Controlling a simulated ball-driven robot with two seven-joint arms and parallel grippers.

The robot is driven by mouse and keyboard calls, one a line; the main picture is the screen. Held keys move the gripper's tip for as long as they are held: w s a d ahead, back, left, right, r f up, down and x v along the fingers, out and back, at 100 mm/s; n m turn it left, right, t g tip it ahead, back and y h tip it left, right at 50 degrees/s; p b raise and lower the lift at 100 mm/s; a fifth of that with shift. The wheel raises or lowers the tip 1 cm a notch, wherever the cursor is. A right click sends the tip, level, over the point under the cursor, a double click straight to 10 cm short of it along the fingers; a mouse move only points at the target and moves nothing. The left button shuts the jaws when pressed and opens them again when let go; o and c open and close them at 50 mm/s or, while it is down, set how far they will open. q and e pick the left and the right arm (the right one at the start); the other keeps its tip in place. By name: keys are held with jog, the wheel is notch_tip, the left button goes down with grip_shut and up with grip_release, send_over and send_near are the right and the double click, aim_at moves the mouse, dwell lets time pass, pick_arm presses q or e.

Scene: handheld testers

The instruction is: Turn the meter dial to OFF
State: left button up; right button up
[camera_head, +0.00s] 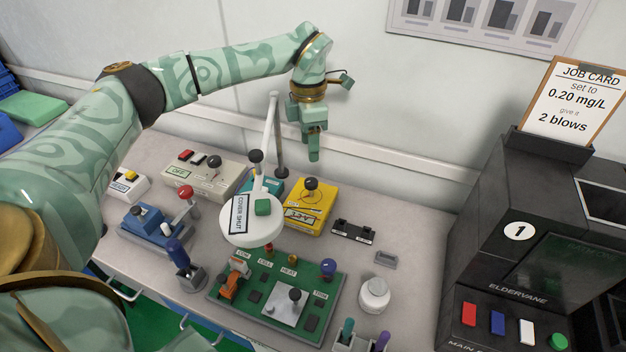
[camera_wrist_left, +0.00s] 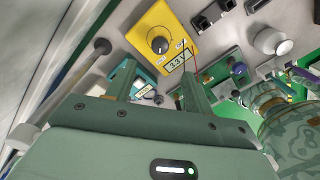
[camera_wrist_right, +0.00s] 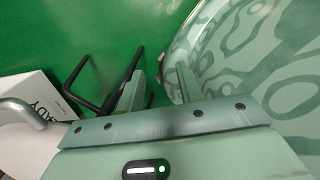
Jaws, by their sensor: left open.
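The yellow meter (camera_head: 304,214) lies on the bench behind the green panel. Its dark round dial (camera_head: 311,184) stands up from its far part. I cannot tell which mark the dial points to. My left gripper (camera_head: 314,157) points down above and behind the meter, apart from it. Its fingers (camera_wrist_left: 158,82) are spread and empty. My right gripper (camera_wrist_right: 158,82) shows only in its wrist view, fingers apart and empty.
A white round cover (camera_head: 252,226) and a lamp-like post (camera_head: 272,130) stand left of the meter. The green panel (camera_head: 228,310) with several knobs lies in front. A black socket strip (camera_head: 353,231) lies right. A large dark machine (camera_head: 480,240) bounds the right side.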

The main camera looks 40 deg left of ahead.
aim_at(311, 181)
pick_arm(q)
jog(key=f+b, duration=0.1)
jog(key=f, duration=0.4)
jog(key=f+b, duration=0.2)
jog(key=f, duration=0.3)
jog(key=shift+s+d, duration=0.15)
jog(key=shift+d, duration=0.05)
pick_arm(e)
jog(key=f, duration=0.1)
jog(key=s+f, duration=0.1)
jog(key=f, duration=0.1)
jog(key=shift+s+d+f, duration=0.1)
jog(key=shift+s+f, duration=0.05)
jog(key=shift+s, duration=0.05)
pick_arm(q)
jog(key=c, duration=1)
